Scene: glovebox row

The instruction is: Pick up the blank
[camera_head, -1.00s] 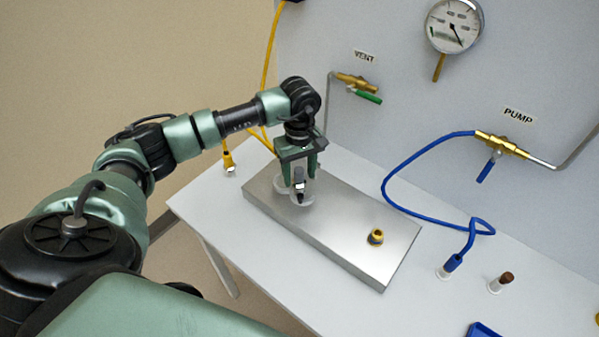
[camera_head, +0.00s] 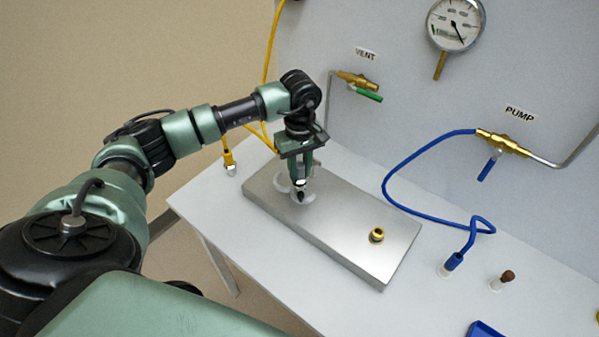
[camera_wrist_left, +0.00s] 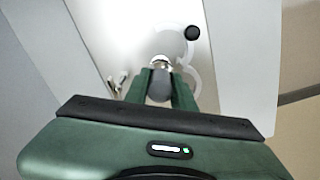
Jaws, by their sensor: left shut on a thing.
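My left gripper (camera_head: 300,182) is over the left end of the metal plate (camera_head: 340,225), pointing down. Its fingers are shut on a small grey part, which I take to be the blank; it shows between the fingers in the left wrist view (camera_wrist_left: 160,84), with a bright metal end. In the head view the fingers mostly hide it. Pale round rings (camera_head: 303,198) lie on the plate around and beside the fingertips. I cannot tell whether the blank touches the plate. My right gripper is not in view.
A brass fitting (camera_head: 377,235) sits on the plate's right part. A yellow hose (camera_head: 228,158) hangs at the left. A blue hose (camera_head: 391,178) runs from the pump valve (camera_head: 500,143) to the table. A brown-topped plug (camera_head: 503,280) stands at the right. The vent valve (camera_head: 357,80) is behind.

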